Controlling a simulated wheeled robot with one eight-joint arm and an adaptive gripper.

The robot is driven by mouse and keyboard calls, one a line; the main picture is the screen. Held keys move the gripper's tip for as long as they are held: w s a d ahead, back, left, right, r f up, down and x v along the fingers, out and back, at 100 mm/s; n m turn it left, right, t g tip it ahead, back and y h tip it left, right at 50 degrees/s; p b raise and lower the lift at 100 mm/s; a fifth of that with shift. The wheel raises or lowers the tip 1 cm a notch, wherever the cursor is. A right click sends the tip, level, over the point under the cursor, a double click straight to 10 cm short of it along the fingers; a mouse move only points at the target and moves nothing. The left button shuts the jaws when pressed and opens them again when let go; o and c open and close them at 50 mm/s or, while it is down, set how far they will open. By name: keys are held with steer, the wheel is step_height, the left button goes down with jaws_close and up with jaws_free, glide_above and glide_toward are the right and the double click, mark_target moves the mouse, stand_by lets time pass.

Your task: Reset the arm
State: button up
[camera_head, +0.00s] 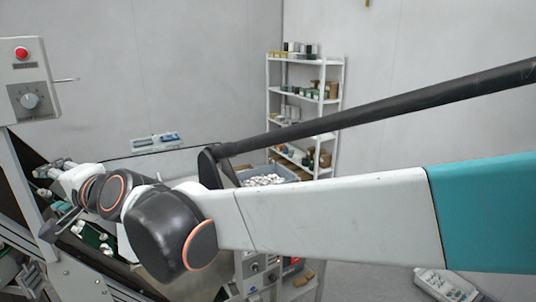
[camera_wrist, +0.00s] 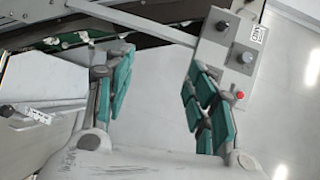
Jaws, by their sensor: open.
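My arm reaches across the head view from the right to the machine at the left. My gripper (camera_head: 52,200) is at its far left end, small and partly hidden by the wrist joints. In the wrist view my gripper (camera_wrist: 160,72) shows its two fingers with teal pads spread wide apart. It is open, and nothing is held between the fingers. A grey machine surface and a dark belt-like strip with small white pieces (camera_wrist: 68,42) lie beyond the fingers.
A control box (camera_head: 27,80) with a red button and a dial stands at the left; a control box (camera_wrist: 226,42) also shows near the right finger. A blue-grey bin of white pieces (camera_head: 290,175) sits behind my arm. A stocked shelf (camera_head: 272,95) stands at the back.

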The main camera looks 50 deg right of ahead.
steer(key=s+d+f+n+g+h+b, duration=0.1)
steer(key=s+d+f+n+g+b, duration=0.1)
steer(key=s+f, duration=0.5)
steer(key=s+d+f+n+g+h+b, duration=0.1)
steer(key=s+d+f+n+g+b, duration=0.2)
steer(key=s+f+n, duration=0.4)
steer(key=s+d+f+n+g+h+b, duration=0.2)
steer(key=s+f, duration=0.7)
steer(key=f, duration=0.6)
steer(key=d+n+g+b, duration=0.1)
steer(key=d+n+b, duration=0.1)
steer(key=n+b, duration=0.1)
steer(key=shift+s+d+f+b, duration=0.15)
steer(key=shift+d+f+b, duration=0.2)
